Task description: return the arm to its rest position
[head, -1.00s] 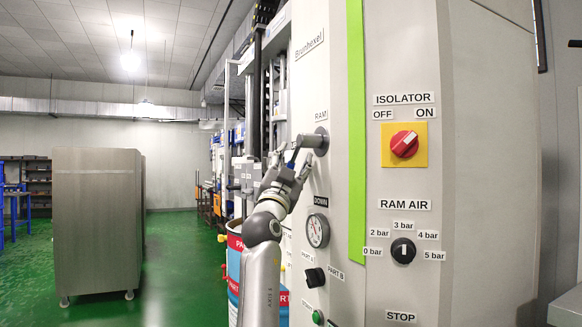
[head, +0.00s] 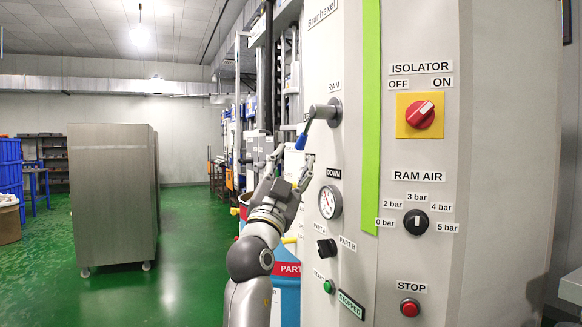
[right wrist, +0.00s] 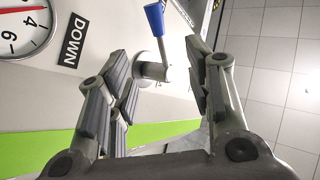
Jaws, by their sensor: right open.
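The RAM lever (head: 322,112) sticks out of the grey cabinet front and slants down to the left, ending in a blue grip (head: 301,141). My right gripper (head: 292,163) is open and empty, just below the blue grip. In the right wrist view the open fingers (right wrist: 163,78) frame the lever's hub, and the blue grip (right wrist: 155,19) shows beyond them, apart from the fingers. My left gripper is in neither view.
The cabinet carries a pressure gauge (head: 330,202), a PART A/B knob (head: 326,249), a red isolator switch (head: 420,115), a RAM AIR knob (head: 416,222) and a red stop button (head: 410,307). A metal cabinet (head: 112,195) stands left, with green floor between.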

